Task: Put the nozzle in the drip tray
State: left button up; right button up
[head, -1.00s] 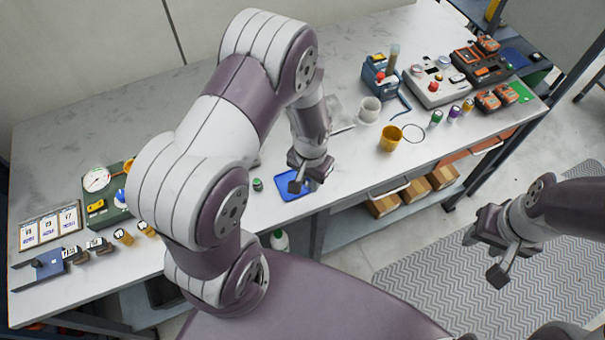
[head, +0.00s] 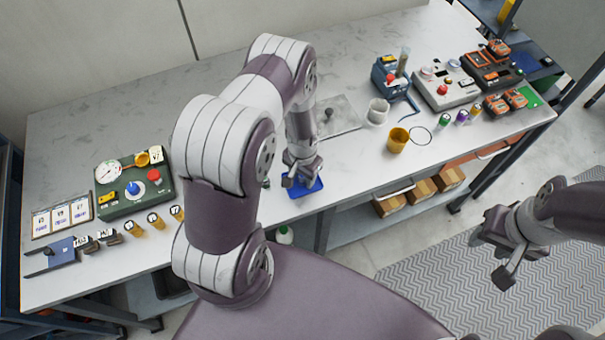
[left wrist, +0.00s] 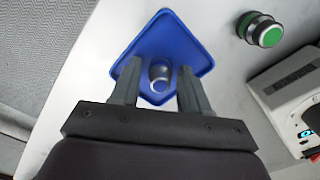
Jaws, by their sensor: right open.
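The blue tray (head: 311,188) lies near the front edge of the bench, partly hidden under my left gripper (head: 301,180). In the left wrist view, the blue tray (left wrist: 195,48) fills the area beyond the fingers. A small grey metal cylinder, which looks like the nozzle (left wrist: 160,72), is at the tray's near part, between the fingertips of my left gripper (left wrist: 159,82). Gaps show on both sides of it, so the gripper is open. The head view hides the nozzle. My right gripper (head: 497,258) is open and empty, above the floor mat.
A green-capped piece (left wrist: 262,30) is beside the tray. A grey plate with a dark knob (head: 328,114), a white cup (head: 378,111) and a yellow cup (head: 398,140) stand to the right. A green gauge panel (head: 135,187) is at left. Bare bench lies behind.

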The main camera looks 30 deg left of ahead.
pick_arm(q)
jog(key=shift+r, duration=0.25)
jog(key=shift+w+r, duration=0.1)
jog(key=shift+r, duration=0.15)
notch_tip(320, 180, up, 15)
jog(key=d+b, duration=0.1)
jog(key=b, duration=0.1)
jog(key=s+d+r+n+t, duration=0.1)
jog(key=s+d+r, duration=0.3)
jog(key=s+r, duration=0.3)
jog(key=shift+s+d+r, duration=0.15)
jog(key=shift+s+r, duration=0.2)
jog(key=shift+s, duration=0.65)
